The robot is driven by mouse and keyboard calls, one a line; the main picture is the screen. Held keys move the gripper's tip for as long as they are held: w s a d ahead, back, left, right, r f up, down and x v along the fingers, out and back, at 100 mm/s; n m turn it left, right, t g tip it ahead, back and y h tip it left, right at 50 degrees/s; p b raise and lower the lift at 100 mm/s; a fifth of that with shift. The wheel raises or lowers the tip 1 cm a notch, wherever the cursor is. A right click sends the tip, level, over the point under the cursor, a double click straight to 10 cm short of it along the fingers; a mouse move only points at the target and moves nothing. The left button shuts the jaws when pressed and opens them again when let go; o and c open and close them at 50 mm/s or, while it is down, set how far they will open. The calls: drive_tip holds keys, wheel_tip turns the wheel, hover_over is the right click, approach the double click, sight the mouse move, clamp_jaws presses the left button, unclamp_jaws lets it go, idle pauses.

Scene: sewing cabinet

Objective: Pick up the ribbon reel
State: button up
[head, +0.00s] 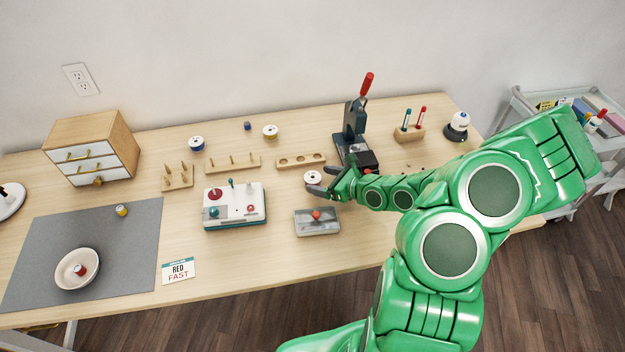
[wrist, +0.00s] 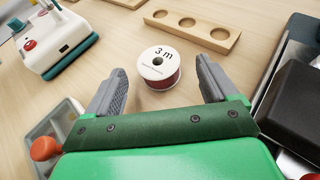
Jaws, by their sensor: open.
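The ribbon reel (wrist: 159,68) stands on the table with a white top marked "3 m" and dark red ribbon below. In the wrist view it sits between and just ahead of the two grey fingers of my gripper (wrist: 162,92). The fingers are open and apart, one to each side, and the reel does not appear gripped. In the head view the reel (head: 313,177) shows as a white disc beside the tips of my gripper (head: 322,187), its right side close to the fingers.
A wooden block with round holes (head: 301,160) lies behind the reel. A dark press with a red handle (head: 355,130) stands to the right. A grey box with a red knob (head: 317,224) lies in front, and a white-and-teal machine (head: 235,207) is to the left. Other reels (head: 196,144) stand farther back.

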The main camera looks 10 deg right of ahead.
sight(311, 176)
drive_tip(key=shift+x, duration=2.1)
drive_tip(key=shift+a+r, duration=0.15)
drive_tip(key=c, duration=1)
drive_tip(key=shift+c, duration=0.2)
drive_tip(key=shift+r, duration=0.15)
